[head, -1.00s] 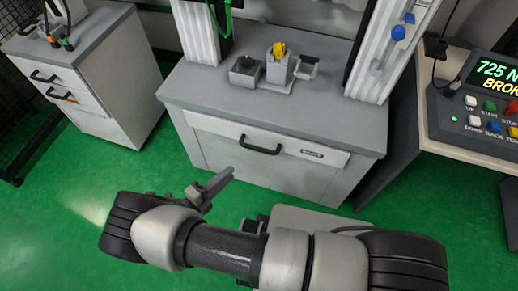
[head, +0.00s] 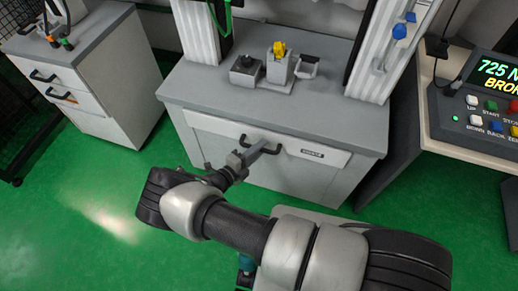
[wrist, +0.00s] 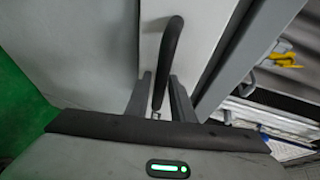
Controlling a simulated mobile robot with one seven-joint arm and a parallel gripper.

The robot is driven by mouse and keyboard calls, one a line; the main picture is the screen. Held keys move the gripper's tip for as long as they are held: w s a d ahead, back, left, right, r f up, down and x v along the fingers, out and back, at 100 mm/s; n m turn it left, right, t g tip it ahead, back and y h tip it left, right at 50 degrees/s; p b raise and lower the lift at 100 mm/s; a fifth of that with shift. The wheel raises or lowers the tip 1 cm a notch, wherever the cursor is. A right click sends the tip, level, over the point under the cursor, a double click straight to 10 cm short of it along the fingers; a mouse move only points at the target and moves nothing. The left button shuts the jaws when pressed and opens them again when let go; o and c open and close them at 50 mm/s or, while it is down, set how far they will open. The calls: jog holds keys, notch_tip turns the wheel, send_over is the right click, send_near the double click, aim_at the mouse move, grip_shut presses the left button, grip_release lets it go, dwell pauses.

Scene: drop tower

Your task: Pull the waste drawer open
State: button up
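The waste drawer (head: 207,123) is the wide light-grey front under the grey worktop, with a small dark label on its right part. It looks shut. Its black bar handle (head: 272,150) also shows in the wrist view (wrist: 171,50). My gripper (head: 268,146) is at the handle in the head view and covers part of it. In the wrist view the two fingers (wrist: 160,99) stand apart, with the lower end of the handle between them. Gaps seem to show on both sides of the handle. I cannot tell whether either finger touches it.
A grey worktop (head: 200,85) carries a small block fixture with a yellow piece (head: 279,49). A white drawer cabinet (head: 105,85) stands at left, a control console (head: 480,105) at right. Green floor (head: 60,200) is clear at left.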

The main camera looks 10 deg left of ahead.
jog(key=shift+w, duration=0.1)
grip_shut()
jog(key=s+a+b, duration=0.1)
jog(key=s+b, duration=0.2)
jog(key=s, duration=1.8)
jog(key=shift+s+a, duration=0.2)
jog(key=shift+a, duration=0.2)
grip_release()
